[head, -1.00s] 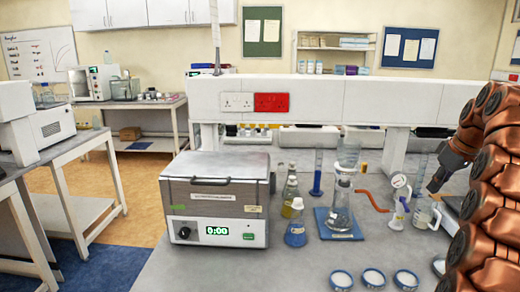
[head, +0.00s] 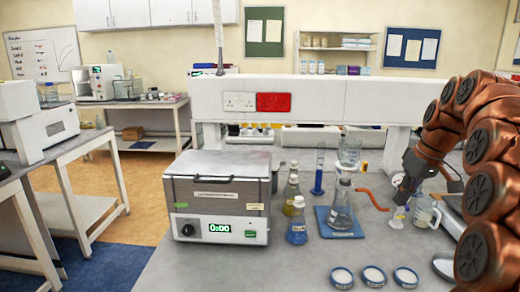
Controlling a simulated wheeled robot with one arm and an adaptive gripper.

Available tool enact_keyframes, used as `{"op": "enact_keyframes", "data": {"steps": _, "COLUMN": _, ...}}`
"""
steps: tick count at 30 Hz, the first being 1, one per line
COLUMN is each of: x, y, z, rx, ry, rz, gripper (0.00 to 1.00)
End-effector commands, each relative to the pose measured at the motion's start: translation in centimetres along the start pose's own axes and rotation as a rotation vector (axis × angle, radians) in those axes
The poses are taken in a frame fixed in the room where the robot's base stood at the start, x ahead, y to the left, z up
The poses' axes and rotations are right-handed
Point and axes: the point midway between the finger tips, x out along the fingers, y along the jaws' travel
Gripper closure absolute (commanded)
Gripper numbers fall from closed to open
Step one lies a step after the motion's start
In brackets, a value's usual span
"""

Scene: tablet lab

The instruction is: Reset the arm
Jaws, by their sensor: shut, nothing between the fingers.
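My copper arm comes in from the right edge in the head view. My gripper (head: 400,196) is dark, points down and to the left, and is shut with nothing in it. It is in front of or above the small flask with the blue label (head: 398,217) and partly hides the round gauge (head: 396,182). I cannot tell whether it touches them. A glass beaker (head: 423,214) stands just right of the gripper.
The water bath box (head: 217,196) has a shut lid and reads 0:00. A filter flask (head: 340,212) stands on a blue mat with an orange hose (head: 373,199). Flasks (head: 297,221) stand between them. Several round dishes (head: 374,276) lie at the front. A white shelf wall (head: 310,103) runs behind.

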Motion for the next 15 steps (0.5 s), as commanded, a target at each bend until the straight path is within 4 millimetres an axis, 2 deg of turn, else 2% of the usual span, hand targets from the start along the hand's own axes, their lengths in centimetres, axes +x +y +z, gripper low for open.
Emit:
{"op": "enact_keyframes", "data": {"steps": 1, "x": 0.3, "y": -1.7, "z": 0.6, "rx": 0.003, "ry": -0.017, "rz": -0.009, "gripper": 1.00}}
{"op": "enact_keyframes", "data": {"steps": 3, "x": 0.5, "y": -3.6, "z": 1.4, "rx": 0.013, "ry": -0.034, "rz": -0.015, "gripper": 1.00}}
{"op": "enact_keyframes", "data": {"steps": 8, "x": 1.6, "y": -7.8, "z": 3.6, "rx": 0.039, "ry": -0.080, "rz": -0.021, "gripper": 1.00}}
{"op": "enact_keyframes", "data": {"steps": 15, "x": 3.4, "y": -13.4, "z": 8.4, "rx": 0.082, "ry": -0.151, "rz": -0.016, "gripper": 1.00}}
